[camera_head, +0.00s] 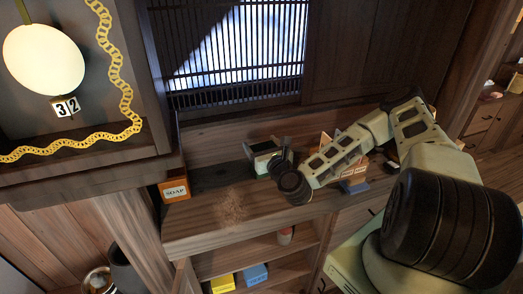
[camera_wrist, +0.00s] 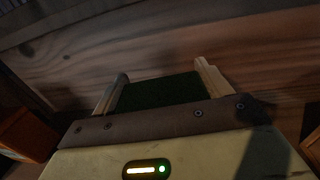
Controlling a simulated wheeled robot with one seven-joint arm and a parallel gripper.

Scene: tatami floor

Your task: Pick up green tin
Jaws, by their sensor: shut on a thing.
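The green tin (camera_wrist: 155,91) shows in the wrist view as a dark green block between the two pale fingers of my gripper (camera_wrist: 160,72). The fingers touch it on both sides, so my gripper is shut on it. In the head view my gripper (camera_head: 266,156) is over the wooden counter, and the tin is mostly hidden there by the fingers and wrist. I cannot tell whether the tin is touching the counter or lifted.
An orange soap box (camera_head: 173,190) stands at the counter's left end; it also shows in the wrist view (camera_wrist: 25,135). A barred window (camera_head: 235,50) is behind. Yellow (camera_head: 222,284) and blue (camera_head: 255,275) boxes sit on the lower shelf.

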